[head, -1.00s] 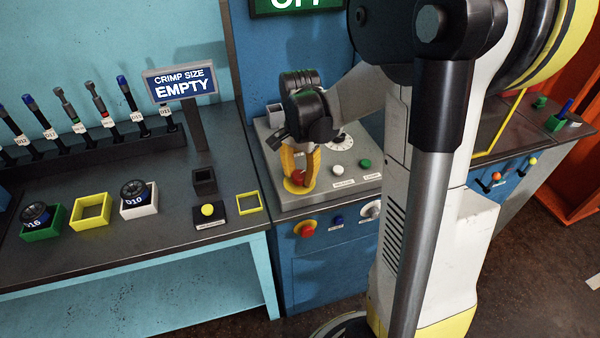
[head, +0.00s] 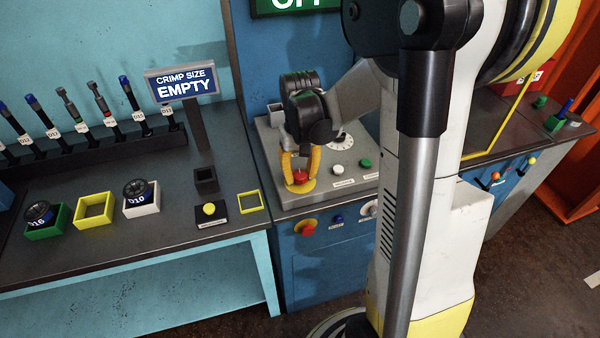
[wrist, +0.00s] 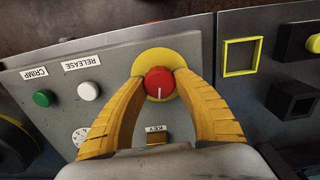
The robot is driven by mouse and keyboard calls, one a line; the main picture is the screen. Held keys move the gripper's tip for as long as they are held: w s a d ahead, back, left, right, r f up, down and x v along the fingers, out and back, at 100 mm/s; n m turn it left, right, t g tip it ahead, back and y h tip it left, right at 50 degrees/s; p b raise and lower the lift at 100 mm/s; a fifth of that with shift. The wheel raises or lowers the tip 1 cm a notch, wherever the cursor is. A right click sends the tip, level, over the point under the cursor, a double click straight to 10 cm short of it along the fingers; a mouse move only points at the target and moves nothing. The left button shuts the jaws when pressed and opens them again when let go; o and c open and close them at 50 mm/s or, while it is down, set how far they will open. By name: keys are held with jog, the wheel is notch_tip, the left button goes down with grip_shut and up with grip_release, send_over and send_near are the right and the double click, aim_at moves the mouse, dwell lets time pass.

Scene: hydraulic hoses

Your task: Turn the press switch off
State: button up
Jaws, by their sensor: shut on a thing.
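The press switch is a red round knob (wrist: 160,83) with a white line, on a yellow disc (wrist: 165,58) on the press's grey panel. In the wrist view its white line points down towards the KEY label. My gripper (wrist: 161,76) is shut on the red knob, with one yellow finger on each side of it. In the head view the gripper (head: 300,172) reaches down from above, and the red knob (head: 300,177) shows between the fingertips. A sign (head: 295,5) above the press is cut off by the top edge, with only the lower part of its letters showing.
A green button (wrist: 43,98) and a white button (wrist: 88,91), labelled CRIMP and RELEASE, sit beside the knob. A red knob (head: 306,228) is on the press's front. The bench at left holds a CRIMP SIZE EMPTY display (head: 182,83) and die boxes (head: 95,211).

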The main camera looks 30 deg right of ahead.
aim_at(299, 173)
jog(key=shift+n, duration=1.1)
jog(key=o, duration=1.2)
notch_tip(299, 173, up, 12)
